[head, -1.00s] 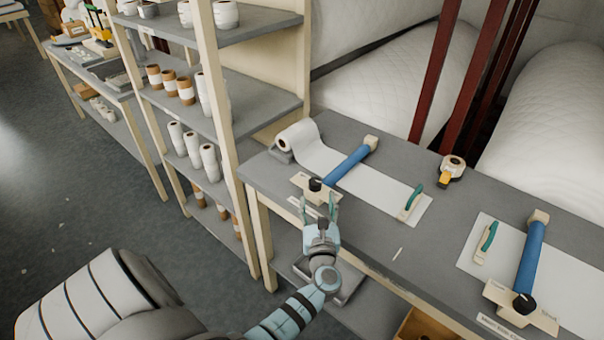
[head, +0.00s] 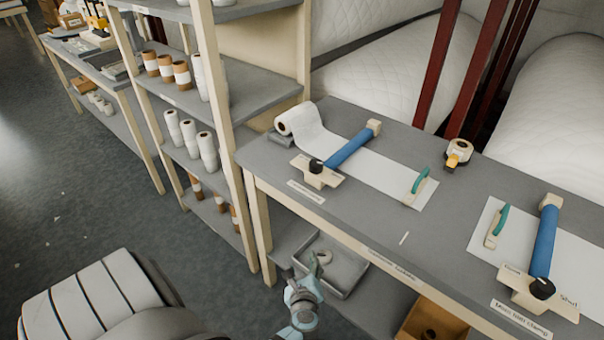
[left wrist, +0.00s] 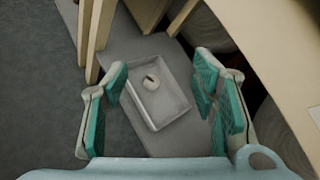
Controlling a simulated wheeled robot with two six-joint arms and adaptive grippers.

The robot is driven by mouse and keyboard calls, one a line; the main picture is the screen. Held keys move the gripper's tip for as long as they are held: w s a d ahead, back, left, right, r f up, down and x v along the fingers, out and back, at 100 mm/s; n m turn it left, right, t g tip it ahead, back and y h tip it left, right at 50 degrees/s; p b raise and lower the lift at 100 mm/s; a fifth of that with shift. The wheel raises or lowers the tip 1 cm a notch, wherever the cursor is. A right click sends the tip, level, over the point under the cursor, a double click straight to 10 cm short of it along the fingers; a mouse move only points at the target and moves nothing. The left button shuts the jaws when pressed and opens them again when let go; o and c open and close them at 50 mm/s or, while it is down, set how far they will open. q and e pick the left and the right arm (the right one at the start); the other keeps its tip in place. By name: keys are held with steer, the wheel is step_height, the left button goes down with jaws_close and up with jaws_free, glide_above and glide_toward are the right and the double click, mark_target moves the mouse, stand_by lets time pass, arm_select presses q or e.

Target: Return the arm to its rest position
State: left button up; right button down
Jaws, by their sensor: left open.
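My left gripper (head: 313,268) is low in front of the workbench, below its top edge, in the head view. In the left wrist view its two teal-padded fingers (left wrist: 160,95) are spread wide with nothing between them, apart from everything. Beyond them a grey tray (left wrist: 178,118) with a small pale round item (left wrist: 151,82) in it lies on the lower shelf. The same tray (head: 345,285) shows in the head view, partly behind my gripper. My right gripper is not in view.
The workbench (head: 390,240) holds a white wadding roll (head: 297,120), blue-handled clamps (head: 350,150), a green-handled tool (head: 418,183) and a tape roll (head: 458,153). A shelf rack (head: 225,130) with several rolls stands to the left. Open floor (head: 90,215) lies left of it.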

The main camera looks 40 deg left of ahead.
arm_select(q)
steer(key=shift+s+f, duration=0.3)
steer(key=shift+f, duration=0.5)
steer(key=s+d+f+n+g+h, duration=0.35)
steer(key=s+f+n, duration=0.25)
steer(key=s+f, duration=0.6)
steer(key=s+f+n+g+h, duration=0.1)
steer(key=s+f+n, duration=0.2)
steer(key=s+n, duration=0.2)
steer(key=s+d+f+n+g+h, duration=0.1)
steer(key=s+f+n, duration=0.3)
steer(key=s, duration=0.5)
steer(key=s+d+f+n+g+h, duration=0.1)
steer(key=s+f+n+g+h, duration=0.1)
steer(key=s+n, duration=0.4)
steer(key=shift+s+f+g, duration=0.45)
steer(key=shift+s+f, duration=0.3)
